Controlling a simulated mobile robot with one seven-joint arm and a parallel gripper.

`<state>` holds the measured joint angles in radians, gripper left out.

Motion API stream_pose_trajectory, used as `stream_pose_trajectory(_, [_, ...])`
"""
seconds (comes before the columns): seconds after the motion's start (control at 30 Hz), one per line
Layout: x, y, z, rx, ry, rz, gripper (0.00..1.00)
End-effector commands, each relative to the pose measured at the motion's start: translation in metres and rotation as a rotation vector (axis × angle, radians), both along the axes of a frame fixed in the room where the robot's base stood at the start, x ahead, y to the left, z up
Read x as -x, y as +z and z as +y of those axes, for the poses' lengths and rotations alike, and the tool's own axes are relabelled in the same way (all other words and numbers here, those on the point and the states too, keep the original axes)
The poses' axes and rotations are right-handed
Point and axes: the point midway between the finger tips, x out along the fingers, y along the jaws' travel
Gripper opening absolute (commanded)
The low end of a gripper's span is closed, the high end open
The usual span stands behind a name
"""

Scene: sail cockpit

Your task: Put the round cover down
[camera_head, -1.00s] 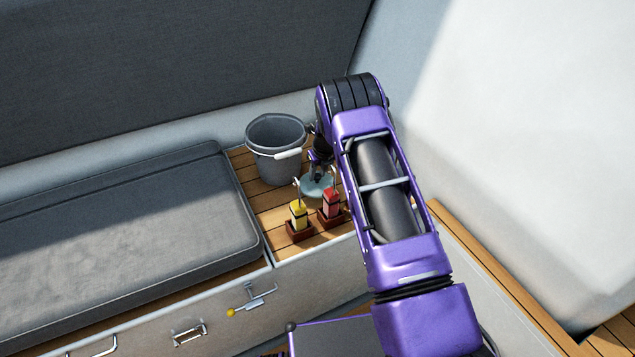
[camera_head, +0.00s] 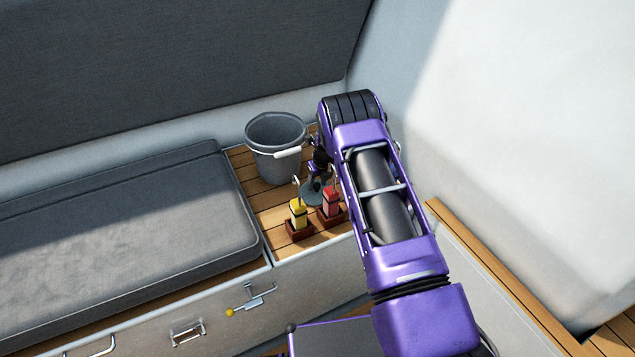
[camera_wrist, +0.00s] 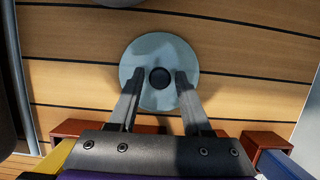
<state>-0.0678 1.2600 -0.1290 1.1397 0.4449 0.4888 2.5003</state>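The round cover (camera_wrist: 160,50) is a pale grey-blue disc with a dark round knob at its middle. In the wrist view it appears to lie flat on the wooden slats. My gripper (camera_wrist: 160,75) has a finger on either side of the knob, with a small gap showing on both sides, so it is open around the knob.
A grey bucket (camera_head: 275,135) stands behind and left of the cover. A grey cushion (camera_head: 120,225) fills the left bench. Bare slats (camera_head: 255,187) show left of the cover.

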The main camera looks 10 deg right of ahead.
Motion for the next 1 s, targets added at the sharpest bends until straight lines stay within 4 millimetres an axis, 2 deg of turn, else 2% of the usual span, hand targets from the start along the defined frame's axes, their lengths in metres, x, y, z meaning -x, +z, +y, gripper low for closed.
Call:
stream_pose_trajectory(0.07, [0.0, 0.0, 0.0, 0.0, 0.0, 0.0, 0.63])
stream_pose_trajectory(0.3, [0.0, 0.0, 0.0, 0.0, 0.0, 0.0, 0.63])
stream_pose_trajectory(0.43, [0.0, 0.009, 0.0, 0.0, -0.001, 0.0, 0.63])
stream_pose_trajectory(0.57, [0.004, 0.027, -0.002, 0.0, -0.001, -0.001, 0.63])
stream_pose_trajectory(0.8, [0.019, 0.079, -0.007, 0.001, -0.001, -0.002, 0.63])
stream_pose_trajectory(1.0, [0.029, 0.111, -0.01, 0.001, 0.0, -0.001, 0.63])
